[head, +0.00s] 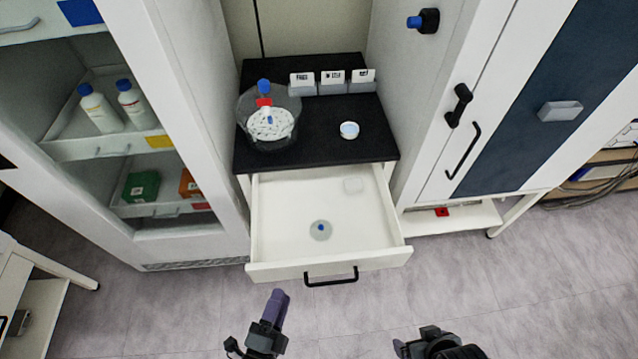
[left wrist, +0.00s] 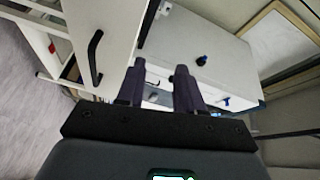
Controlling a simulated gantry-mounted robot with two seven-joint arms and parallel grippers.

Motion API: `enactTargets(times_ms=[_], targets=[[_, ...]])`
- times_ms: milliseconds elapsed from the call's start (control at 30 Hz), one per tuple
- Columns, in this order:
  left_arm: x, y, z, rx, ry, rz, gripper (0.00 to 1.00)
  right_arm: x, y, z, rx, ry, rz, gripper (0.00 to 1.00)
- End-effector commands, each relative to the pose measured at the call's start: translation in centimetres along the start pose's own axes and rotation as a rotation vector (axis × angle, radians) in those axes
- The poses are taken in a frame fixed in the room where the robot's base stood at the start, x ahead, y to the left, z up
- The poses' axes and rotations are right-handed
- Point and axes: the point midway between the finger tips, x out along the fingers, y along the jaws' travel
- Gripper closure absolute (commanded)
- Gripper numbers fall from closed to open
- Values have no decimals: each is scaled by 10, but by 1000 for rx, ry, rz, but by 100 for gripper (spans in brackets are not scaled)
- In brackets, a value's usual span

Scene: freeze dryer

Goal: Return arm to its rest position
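My left gripper (head: 278,302) is at the bottom of the head view, in front of the open drawer and apart from it. In the left wrist view its two dark purple fingers (left wrist: 160,82) stand apart with nothing between them. My right gripper (head: 402,347) shows only partly at the bottom edge, right of the left one. Its fingers are mostly hidden, so its opening cannot be told. Both grippers appear over the floor, clear of the furniture.
The white drawer (head: 330,267) is pulled out and holds a round disc with a blue knob (head: 320,229). Above it, a black worktop (head: 325,125) carries a clear vessel (head: 245,108) and a small cup (head: 349,130). Cabinets flank both sides. Floor (head: 500,290) is free in front.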

Motion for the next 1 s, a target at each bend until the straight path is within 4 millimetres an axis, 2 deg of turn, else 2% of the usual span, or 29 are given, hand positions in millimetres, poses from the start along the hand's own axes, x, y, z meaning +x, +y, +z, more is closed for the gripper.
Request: enactTargets(times_ms=[33, 100, 200, 333, 433, 667, 800, 867, 900, 1000], targets=[[9, -14, 12, -68, -40, 37, 64, -1, 0, 2, -2, -6, 0, 9], [16, -26, 30, -183, -102, 116, 64, -2, 0, 2, -2, -7, 1, 9], [16, -39, 53, -356, -204, 235, 64, -4, 0, 1, -2, -6, 1, 9], [2, -50, 76, -577, -361, 386, 64, -5, 0, 1, -1, -5, 0, 9], [-18, -54, 89, -736, -503, 491, 64, -5, 0, 0, 0, -5, -1, 9], [-72, -51, 96, -999, -836, 674, 64, -6, -1, -2, 5, 0, -5, 9], [-108, -36, 92, -1122, -1067, 762, 64, -6, -2, -2, 8, 1, -7, 9], [-120, -32, 91, -1195, -1171, 755, 64, -6, -2, -2, 8, 1, -7, 9], [-118, -53, 86, -1206, -1167, 744, 64, -24, -1, -8, 9, -3, -7, 9], [-117, -78, 81, -1202, -1163, 746, 64, -48, 0, -15, 9, -5, -7, 9]])
